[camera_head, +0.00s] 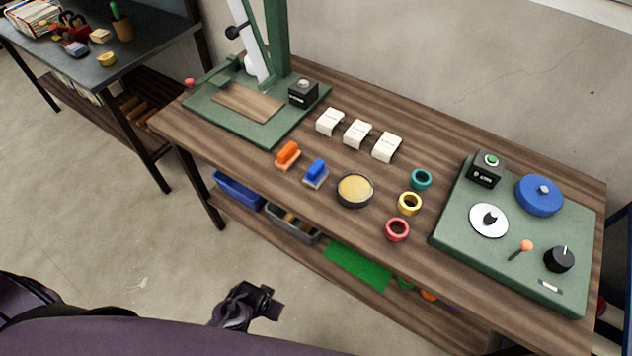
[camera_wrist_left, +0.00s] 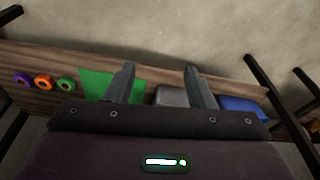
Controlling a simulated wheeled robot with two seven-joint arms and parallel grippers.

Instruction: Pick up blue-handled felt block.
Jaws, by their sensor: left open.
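The blue-handled felt block (camera_head: 317,173) sits upright on the wooden workbench, near its front edge. It has a blue grip on top of a paler base. An orange-handled block (camera_head: 288,155) sits to its left, apart from it. My left gripper (camera_head: 258,302) is low in front of the bench, well below and away from the blocks. In the left wrist view its two fingers (camera_wrist_left: 160,85) are spread apart with nothing between them. The felt block is not in the left wrist view. My right gripper does not show.
A round dish (camera_head: 355,190) stands right of the block. White boxes (camera_head: 357,134) are behind; teal, yellow and red rings lie further right. A green press base (camera_head: 262,130) and a green panel (camera_head: 470,245) flank them. The lower shelf holds a blue bin (camera_head: 239,190).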

